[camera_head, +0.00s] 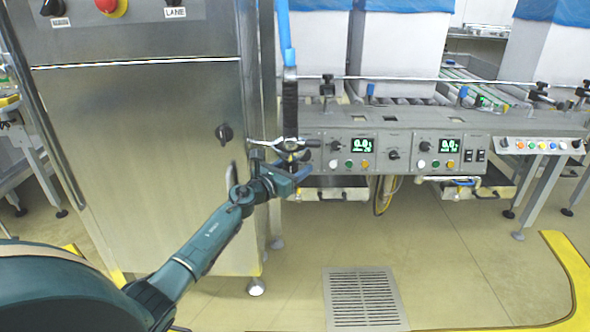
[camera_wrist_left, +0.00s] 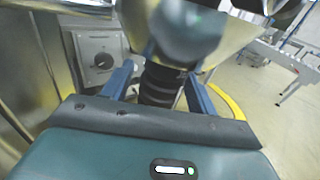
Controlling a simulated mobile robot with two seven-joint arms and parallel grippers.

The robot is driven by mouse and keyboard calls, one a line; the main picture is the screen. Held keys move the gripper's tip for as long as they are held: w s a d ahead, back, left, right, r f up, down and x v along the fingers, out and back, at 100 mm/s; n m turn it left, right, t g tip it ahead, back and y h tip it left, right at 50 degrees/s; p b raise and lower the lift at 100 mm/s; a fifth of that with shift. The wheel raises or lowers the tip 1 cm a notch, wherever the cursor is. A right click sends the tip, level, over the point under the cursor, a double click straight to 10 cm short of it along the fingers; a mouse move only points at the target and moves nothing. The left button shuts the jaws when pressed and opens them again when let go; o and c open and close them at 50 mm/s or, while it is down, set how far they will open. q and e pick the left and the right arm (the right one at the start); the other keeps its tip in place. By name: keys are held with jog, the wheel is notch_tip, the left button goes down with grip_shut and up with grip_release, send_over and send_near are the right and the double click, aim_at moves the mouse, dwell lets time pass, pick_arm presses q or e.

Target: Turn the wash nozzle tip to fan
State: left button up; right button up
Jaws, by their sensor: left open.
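The wash nozzle (camera_head: 290,110) hangs upright on a blue hose (camera_head: 286,35) beside the steel cabinet, with a black body and a metal part low down. My left gripper (camera_head: 295,168) is at its lower end, and the arm covers part of it. In the left wrist view, the two blue fingers of my left gripper (camera_wrist_left: 163,88) stand apart on either side of a black ribbed piece (camera_wrist_left: 160,84), seemingly part of the nozzle. I cannot tell whether they touch it. A blurred dark cylinder (camera_wrist_left: 187,30) hides what is above. The tip's setting cannot be read. My right gripper is not in view.
The steel cabinet (camera_head: 140,130) stands close on the left, with a black knob (camera_head: 224,134). A control panel (camera_head: 400,150) with displays and buttons is to the right, below the conveyor. The floor in front is open, with a drain grate (camera_head: 365,298).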

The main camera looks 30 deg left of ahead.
pick_arm(q)
jog(key=shift+w, duration=0.3)
jog(key=shift+c, duration=0.4)
jog(key=c, duration=0.9)
